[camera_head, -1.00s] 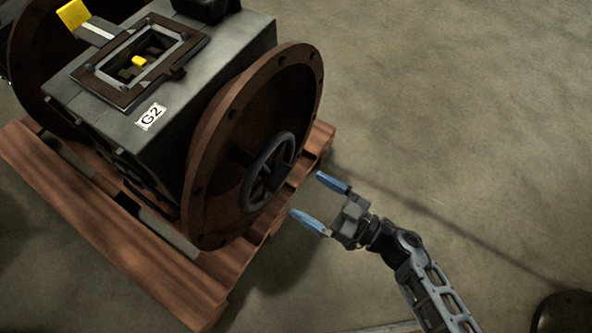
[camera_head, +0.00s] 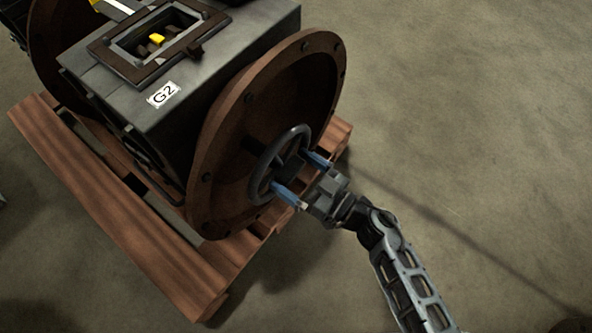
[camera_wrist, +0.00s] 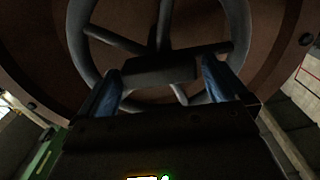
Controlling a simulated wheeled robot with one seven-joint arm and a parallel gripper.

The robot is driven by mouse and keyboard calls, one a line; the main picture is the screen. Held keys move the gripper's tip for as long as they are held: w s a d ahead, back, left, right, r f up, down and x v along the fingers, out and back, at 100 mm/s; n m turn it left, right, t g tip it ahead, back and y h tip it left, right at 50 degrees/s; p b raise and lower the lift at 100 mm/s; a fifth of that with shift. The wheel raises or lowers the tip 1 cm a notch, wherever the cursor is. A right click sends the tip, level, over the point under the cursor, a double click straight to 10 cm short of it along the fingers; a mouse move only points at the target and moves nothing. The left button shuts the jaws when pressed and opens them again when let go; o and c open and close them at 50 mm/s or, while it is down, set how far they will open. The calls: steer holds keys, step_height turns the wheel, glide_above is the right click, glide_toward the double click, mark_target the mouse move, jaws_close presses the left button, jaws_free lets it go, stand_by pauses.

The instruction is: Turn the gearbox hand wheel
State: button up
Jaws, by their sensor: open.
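The dark grey hand wheel (camera_head: 264,172) stands upright on the brown round end flange (camera_head: 223,170) of the gearbox labelled G2 (camera_head: 163,95). In the wrist view the wheel's rim and spokes (camera_wrist: 165,28) fill the upper middle. My gripper (camera_head: 298,176) is open, with its blue fingertips at the wheel's lower right face. In the wrist view my gripper's fingers (camera_wrist: 160,82) stand on either side of a dark block (camera_wrist: 160,70) in front of the spokes. I cannot tell whether the fingers touch the wheel or the block.
The gearbox sits on a wooden pallet (camera_head: 110,215) on a concrete floor. The floor (camera_head: 470,130) to the right is clear. In the gearbox's top is a framed opening (camera_head: 150,40) with a small yellow part inside.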

steer(key=shift+c, duration=0.4)
steer(key=c, duration=1.2)
steer(key=shift+c, duration=0.2)
steer(key=shift+n, duration=0.4)
steer(key=n+p, duration=0.1)
steer(key=n, duration=0.2)
steer(key=shift+s+n, duration=0.15)
steer(key=shift+n, duration=0.25)
steer(key=n, duration=0.4)
steer(key=shift+s+a+f+n, duration=0.1)
steer(key=shift+a+n, duration=0.05)
steer(key=shift+n, duration=0.15)
steer(key=n, duration=0.2)
steer(key=n+b, duration=0.1)
steer(key=n, duration=0.2)
steer(key=shift+s+f, duration=0.1)
steer(key=shift+f, duration=0.1)
steer(key=shift+a+f+n+b, duration=0.1)
steer(key=shift+n+b, duration=0.7)
steer(key=shift+n, duration=1.5)
